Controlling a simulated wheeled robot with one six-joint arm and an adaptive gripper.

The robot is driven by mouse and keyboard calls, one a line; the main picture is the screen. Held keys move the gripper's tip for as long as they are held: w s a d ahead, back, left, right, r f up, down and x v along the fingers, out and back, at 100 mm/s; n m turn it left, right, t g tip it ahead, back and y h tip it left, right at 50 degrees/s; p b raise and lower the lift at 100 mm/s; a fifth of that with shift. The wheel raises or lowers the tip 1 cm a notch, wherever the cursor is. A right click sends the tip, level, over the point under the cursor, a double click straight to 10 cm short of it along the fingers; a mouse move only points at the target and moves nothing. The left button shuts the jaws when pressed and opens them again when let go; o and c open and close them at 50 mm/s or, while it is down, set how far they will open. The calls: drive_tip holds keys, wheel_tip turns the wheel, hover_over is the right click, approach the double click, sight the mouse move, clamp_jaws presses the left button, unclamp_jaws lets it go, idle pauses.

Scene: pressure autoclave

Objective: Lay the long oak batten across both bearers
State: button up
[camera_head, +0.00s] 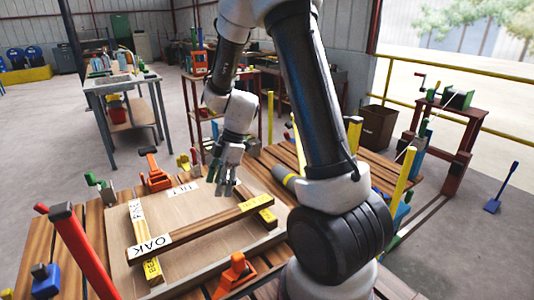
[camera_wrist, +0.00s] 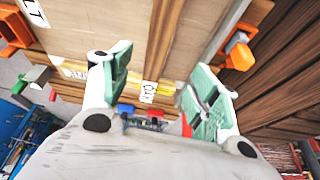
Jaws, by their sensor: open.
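The long oak batten (camera_head: 205,226) is a brown strip with a white OAK label near its left end. Its left end lies over the left bearer (camera_head: 140,228), and its right end is over the right bearer's yellow-labelled end (camera_head: 266,215); I cannot tell how firmly it rests there. My gripper (camera_head: 224,188) is open and empty, just behind the batten's middle and right part, fingers pointing down. In the wrist view the batten (camera_wrist: 162,45) runs between the spread fingers (camera_wrist: 158,85), apart from both. Much of the right bearer is hidden.
A pale board (camera_head: 185,212) lies under the batten on the slatted bench. Orange clamps stand at the back (camera_head: 154,172) and front (camera_head: 237,272). A red-handled bar (camera_head: 85,250) rises at left, and yellow posts (camera_head: 403,175) stand at right.

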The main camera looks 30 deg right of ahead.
drive_tip(key=s+d+r+m+t+h, duration=0.1)
drive_tip(key=s+d+r+m, duration=0.1)
drive_tip(key=s+r+m, duration=0.4)
drive_tip(key=s+d+r+m+t+h, duration=0.1)
drive_tip(key=s+d+r, duration=0.15)
drive_tip(key=r, duration=0.65)
drive_tip(key=s+d+r+m+t+h, duration=0.1)
drive_tip(key=s+d+r+m, duration=0.1)
drive_tip(key=s+m, duration=0.3)
drive_tip(key=s+d+r+m+t+h, duration=0.1)
drive_tip(key=s+d+r+m, duration=0.2)
drive_tip(key=s, duration=0.5)
drive_tip(key=shift+d+r+m, duration=0.2)
drive_tip(key=shift+r+m, duration=0.5)
drive_tip(key=shift+m, duration=0.4)
